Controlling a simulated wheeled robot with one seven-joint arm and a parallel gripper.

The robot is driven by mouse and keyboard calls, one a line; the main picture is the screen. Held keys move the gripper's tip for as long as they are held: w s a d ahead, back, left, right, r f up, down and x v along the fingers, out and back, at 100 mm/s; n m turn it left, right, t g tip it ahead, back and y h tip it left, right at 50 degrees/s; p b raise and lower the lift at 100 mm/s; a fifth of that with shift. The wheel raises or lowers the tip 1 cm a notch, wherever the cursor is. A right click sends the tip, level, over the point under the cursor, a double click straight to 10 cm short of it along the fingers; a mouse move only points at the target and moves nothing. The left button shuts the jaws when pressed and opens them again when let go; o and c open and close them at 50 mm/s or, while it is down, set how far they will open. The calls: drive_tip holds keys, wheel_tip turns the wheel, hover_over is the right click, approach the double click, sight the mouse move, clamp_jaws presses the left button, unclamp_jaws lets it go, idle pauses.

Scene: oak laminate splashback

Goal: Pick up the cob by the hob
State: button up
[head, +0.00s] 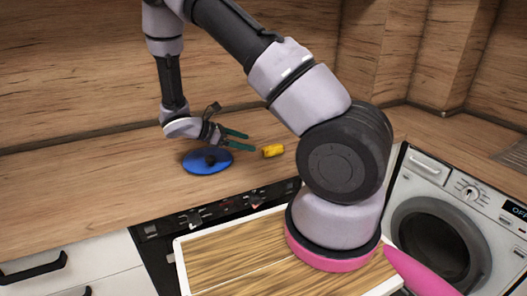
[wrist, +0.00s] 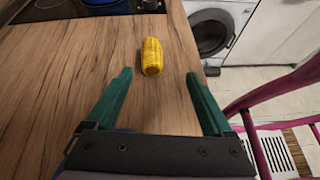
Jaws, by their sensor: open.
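The cob (head: 272,151) is a short yellow ear of corn lying on the wooden worktop. It also shows in the wrist view (wrist: 152,57), straight ahead, with its near end close to the line between my fingertips. My gripper (head: 249,141) is open and empty, with green fingers pointing right towards the cob. In the wrist view my gripper (wrist: 158,74) has one finger on each side of the cob's line, apart from it. The black hob (wrist: 62,12) shows at the top left of the wrist view, beyond the cob. My arm seems to hide it in the head view.
A blue pot (wrist: 101,3) is on the hob. The worktop's front edge runs right of the cob in the wrist view. A washing machine (head: 433,235) stands at right. The left worktop is clear.

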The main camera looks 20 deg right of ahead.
sight(263, 149)
drive_tip(key=shift+w+a+f+n+t+h, duration=0.2)
drive_tip(key=shift+w+a+f+n, duration=0.15)
drive_tip(key=shift+f, duration=0.2)
drive_tip(key=shift+w+a+f+n+t+h, duration=0.1)
drive_tip(key=shift+w+f+n+t+h, duration=0.1)
drive_tip(key=shift+f+n, duration=0.3)
drive_tip(key=shift+d+f, duration=0.1)
drive_tip(key=shift+f, duration=0.1)
drive_tip(key=x, duration=1)
drive_tip(key=shift+d, duration=0.25)
clamp_jaws()
drive_tip(key=shift+r, duration=0.1)
